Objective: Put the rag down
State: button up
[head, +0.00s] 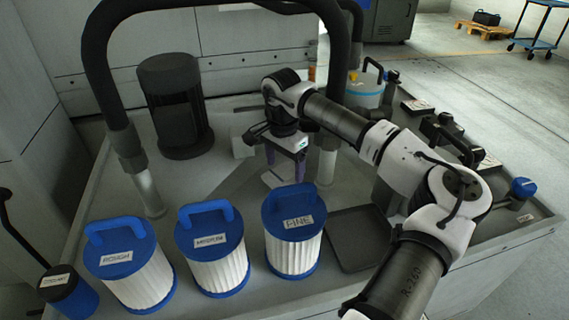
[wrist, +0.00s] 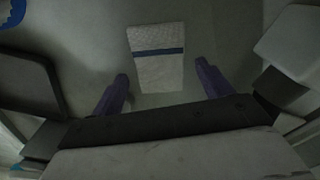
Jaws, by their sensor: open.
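The rag (wrist: 156,68) is a white textured cloth with a blue stripe, lying flat on the grey bench top in the wrist view. In the head view a pale part of it (head: 273,179) shows below my gripper, partly hidden behind the FINE filter. My gripper (head: 286,167) points down over the bench behind that filter. Its two purple fingers are wide apart in the wrist view, one on each side of the rag's near end, with clear gaps to it. Nothing is held between them.
Filters labelled ROUGH (head: 131,272), MEDIUM (head: 214,250) and FINE (head: 294,240) stand along the front. A dark tray (head: 354,239) lies right of them. A dark cylinder (head: 177,110) stands at back left. Black hoses (head: 98,70) arch over the bench. Bare bench lies left of my gripper.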

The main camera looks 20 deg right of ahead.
aim_at(284, 171)
jog(key=shift+r, duration=0.1)
notch_tip(284, 171, up, 8)
jog(key=p, duration=0.1)
jog(key=shift+a, duration=0.15)
jog(key=shift+f, duration=0.2)
